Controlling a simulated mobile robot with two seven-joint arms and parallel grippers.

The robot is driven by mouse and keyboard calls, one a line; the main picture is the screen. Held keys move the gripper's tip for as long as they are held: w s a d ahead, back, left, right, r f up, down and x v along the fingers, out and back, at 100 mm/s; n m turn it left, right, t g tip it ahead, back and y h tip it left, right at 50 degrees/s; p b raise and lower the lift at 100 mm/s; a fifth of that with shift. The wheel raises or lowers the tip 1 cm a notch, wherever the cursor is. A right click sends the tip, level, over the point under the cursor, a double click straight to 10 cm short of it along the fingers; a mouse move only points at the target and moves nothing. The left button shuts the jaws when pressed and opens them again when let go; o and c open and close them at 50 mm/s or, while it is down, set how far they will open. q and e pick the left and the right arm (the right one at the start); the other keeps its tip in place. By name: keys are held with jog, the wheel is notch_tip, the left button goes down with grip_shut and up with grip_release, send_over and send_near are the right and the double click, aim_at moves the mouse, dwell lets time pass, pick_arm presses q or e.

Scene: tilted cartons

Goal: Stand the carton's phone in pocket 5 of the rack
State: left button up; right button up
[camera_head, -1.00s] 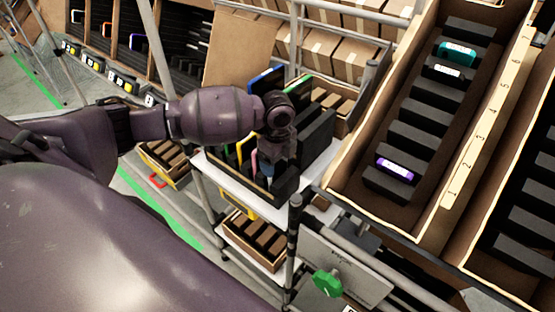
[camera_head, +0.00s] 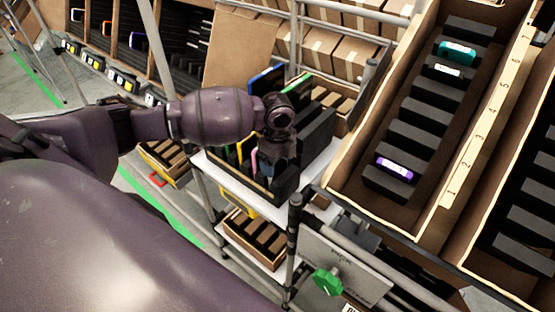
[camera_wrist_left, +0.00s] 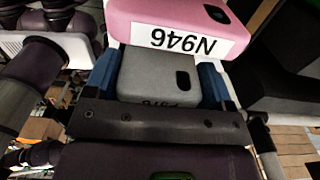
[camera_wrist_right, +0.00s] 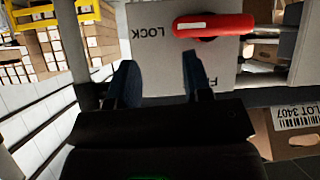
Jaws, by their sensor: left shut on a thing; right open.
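The rack (camera_head: 482,125), a long tilted box with black dividers and a numbered strip, lies to the right. It holds teal (camera_head: 457,53), white-labelled (camera_head: 449,72) and purple (camera_head: 396,168) phones.
Blue (camera_head: 265,80) and green-edged (camera_head: 296,83) items stand at the carton's back. A plate with a red handle (camera_wrist_right: 214,26) faces my right gripper. The rack's tall near wall lies between carton and pockets.

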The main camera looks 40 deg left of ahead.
pick_arm(q)
jog(key=o, duration=0.8)
notch_tip(320, 180, up, 10)
jog(key=shift+f+b, duration=0.25)
jog(key=shift+b, duration=0.05)
jog(key=shift+r, duration=0.7)
jog(key=shift+r+p, duration=0.4)
jog(key=shift+r, duration=3.1)
